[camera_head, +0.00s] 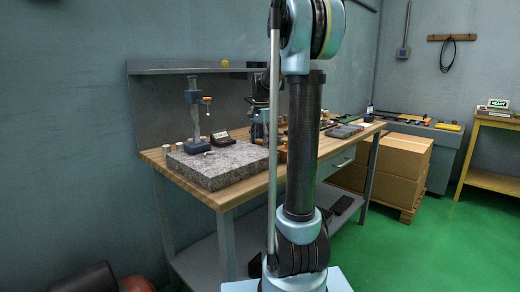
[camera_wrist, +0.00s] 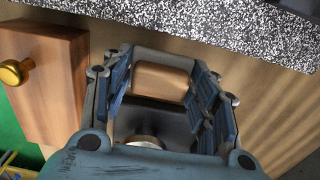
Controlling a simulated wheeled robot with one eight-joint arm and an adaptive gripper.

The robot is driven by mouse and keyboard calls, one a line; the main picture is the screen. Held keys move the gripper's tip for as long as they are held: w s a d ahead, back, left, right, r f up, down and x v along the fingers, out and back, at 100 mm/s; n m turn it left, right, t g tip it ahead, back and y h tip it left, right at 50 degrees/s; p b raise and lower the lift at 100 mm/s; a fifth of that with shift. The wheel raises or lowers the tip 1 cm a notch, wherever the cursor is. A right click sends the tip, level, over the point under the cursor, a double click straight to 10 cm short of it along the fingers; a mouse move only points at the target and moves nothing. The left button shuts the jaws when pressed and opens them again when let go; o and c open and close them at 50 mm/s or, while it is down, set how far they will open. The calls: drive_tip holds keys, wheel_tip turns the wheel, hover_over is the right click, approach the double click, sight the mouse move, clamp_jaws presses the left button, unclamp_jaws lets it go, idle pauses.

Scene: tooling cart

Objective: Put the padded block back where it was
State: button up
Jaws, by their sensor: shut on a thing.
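In the wrist view my gripper (camera_wrist: 160,95) is shut on a tan-brown block with rounded edges, which I take for the padded block (camera_wrist: 160,80). The block sits between the two blue-grey fingers, with dark surfaces around it, and its underside is hidden. The gripper is over the wooden bench top, just beside the edge of the speckled granite plate (camera_wrist: 205,35). In the head view my arm's column hides much of this area, and I cannot make out the block there.
A wooden piece with a brass knob (camera_wrist: 38,75) is close left of the gripper. On the granite plate (camera_head: 220,165) stands a tall gauge stand (camera_head: 194,110); a small dark display (camera_head: 221,138) is behind. Cardboard boxes (camera_head: 395,165) stand right of the bench.

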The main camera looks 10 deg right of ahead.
sight(261, 140)
drive_tip(key=shift+f, duration=1.1)
drive_tip(key=shift+f, duration=0.1)
drive_tip(key=o, duration=1.1)
wheel_tip(261, 140, up, 12)
drive_tip(key=shift+r, duration=0.1)
